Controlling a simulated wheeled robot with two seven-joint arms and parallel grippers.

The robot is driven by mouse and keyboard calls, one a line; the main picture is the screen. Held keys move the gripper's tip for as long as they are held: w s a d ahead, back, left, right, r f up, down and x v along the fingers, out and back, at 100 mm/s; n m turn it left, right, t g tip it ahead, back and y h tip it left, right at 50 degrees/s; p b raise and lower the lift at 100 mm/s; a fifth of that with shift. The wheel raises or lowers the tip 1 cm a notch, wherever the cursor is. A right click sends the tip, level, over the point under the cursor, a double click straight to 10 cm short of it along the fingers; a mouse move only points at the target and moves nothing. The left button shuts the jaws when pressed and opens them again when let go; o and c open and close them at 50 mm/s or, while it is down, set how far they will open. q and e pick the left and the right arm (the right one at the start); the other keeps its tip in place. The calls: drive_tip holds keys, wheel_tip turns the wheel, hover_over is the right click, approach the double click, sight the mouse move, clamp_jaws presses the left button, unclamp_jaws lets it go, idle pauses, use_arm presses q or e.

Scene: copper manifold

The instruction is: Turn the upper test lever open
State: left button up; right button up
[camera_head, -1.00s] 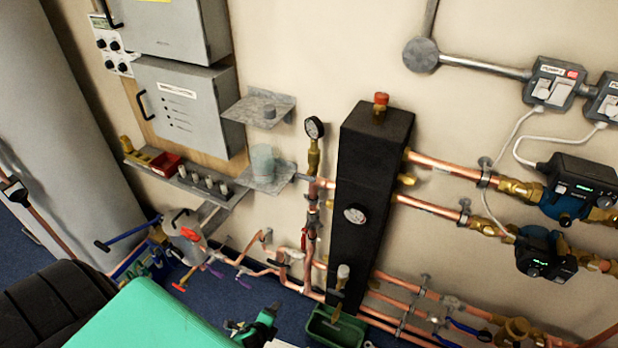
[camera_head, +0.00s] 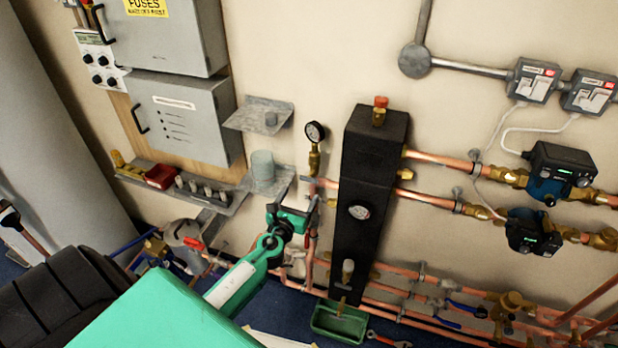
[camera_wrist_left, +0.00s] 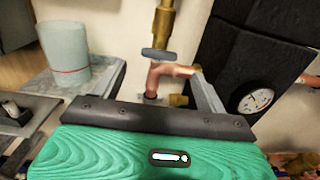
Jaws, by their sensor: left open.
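A small grey-blue lever (camera_wrist_left: 160,54) shows in the left wrist view, lying across the copper and brass pipe below the pressure gauge. It looks like the upper test lever. In the head view it is a small grey piece (camera_head: 307,179) just above my gripper. My left gripper (camera_head: 294,207) is open and empty, reaching up in front of the pipe beside the black column. In the left wrist view its fingers (camera_wrist_left: 158,72) stand left and right of the lever and pipe elbow. I cannot tell whether they touch. My right gripper is out of view.
The black column (camera_head: 368,165) with its dial stands close to the right. A grey shelf (camera_head: 285,178) with a pale cup (camera_head: 262,165) is close to the left. The pressure gauge (camera_head: 315,132) is above. Copper pipes run low along the wall, above a green tray (camera_head: 340,322).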

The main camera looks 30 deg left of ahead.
sight(308, 181)
use_arm(q)
drive_tip(key=x, duration=0.9)
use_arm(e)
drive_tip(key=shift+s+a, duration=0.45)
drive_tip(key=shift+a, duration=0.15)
use_arm(q)
drive_tip(key=shift+c, duration=0.4)
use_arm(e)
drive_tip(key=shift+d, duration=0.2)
use_arm(q)
drive_tip(key=c, duration=0.9)
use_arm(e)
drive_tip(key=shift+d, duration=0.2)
